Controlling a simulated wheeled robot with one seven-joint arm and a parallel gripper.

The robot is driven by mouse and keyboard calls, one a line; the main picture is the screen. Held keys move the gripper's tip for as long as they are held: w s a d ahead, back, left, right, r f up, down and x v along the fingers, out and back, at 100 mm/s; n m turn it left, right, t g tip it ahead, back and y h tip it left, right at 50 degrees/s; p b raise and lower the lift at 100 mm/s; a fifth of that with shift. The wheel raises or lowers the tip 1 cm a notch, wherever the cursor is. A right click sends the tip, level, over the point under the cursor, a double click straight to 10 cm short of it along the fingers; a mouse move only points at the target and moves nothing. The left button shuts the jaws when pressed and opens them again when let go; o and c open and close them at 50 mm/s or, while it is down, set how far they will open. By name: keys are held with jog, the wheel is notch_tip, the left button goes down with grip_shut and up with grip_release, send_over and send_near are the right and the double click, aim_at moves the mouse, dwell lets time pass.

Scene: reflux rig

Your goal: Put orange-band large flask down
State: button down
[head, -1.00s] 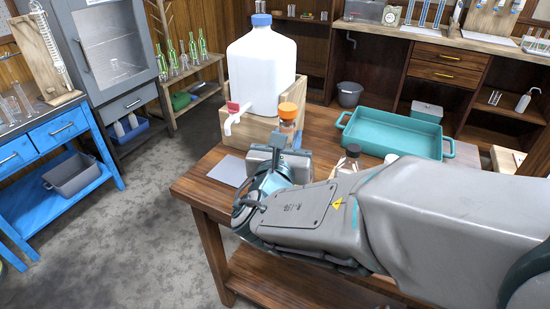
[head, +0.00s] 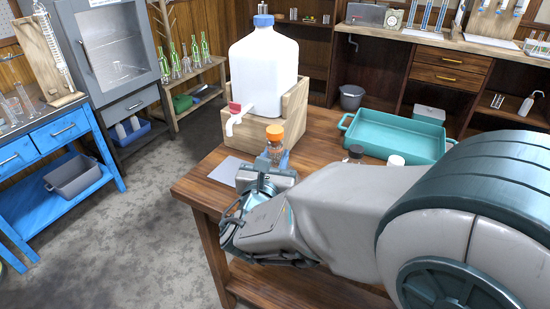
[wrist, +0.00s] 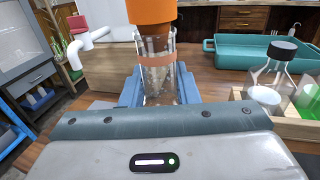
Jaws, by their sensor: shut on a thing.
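The orange-band large flask (wrist: 156,70) is clear glass with an orange cap and an orange band. It stands upright between the blue-grey fingers of my gripper (wrist: 158,90) in the wrist view. In the head view its orange cap (head: 274,133) shows above my gripper (head: 272,158), in front of the jug stand and near the table's left end. My gripper is shut on the flask. The flask's base is hidden, so I cannot tell whether it touches the table (head: 320,122).
A big white jug (head: 262,70) with a red-handled tap stands in a wooden stand (head: 293,108) behind the flask. A grey pad (head: 226,171) lies to the left. A teal tray (head: 398,136) is at right. A black-capped flask (wrist: 268,95) stands right of my gripper.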

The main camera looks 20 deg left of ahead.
jog(key=c, duration=1.5)
grip_release()
jog(key=shift+f, duration=0.15)
jog(key=o, duration=0.4)
jog(key=shift+r, duration=0.2)
jog(key=s+d, duration=0.2)
jog(key=s, duration=1)
jog(key=shift+w, duration=0.1)
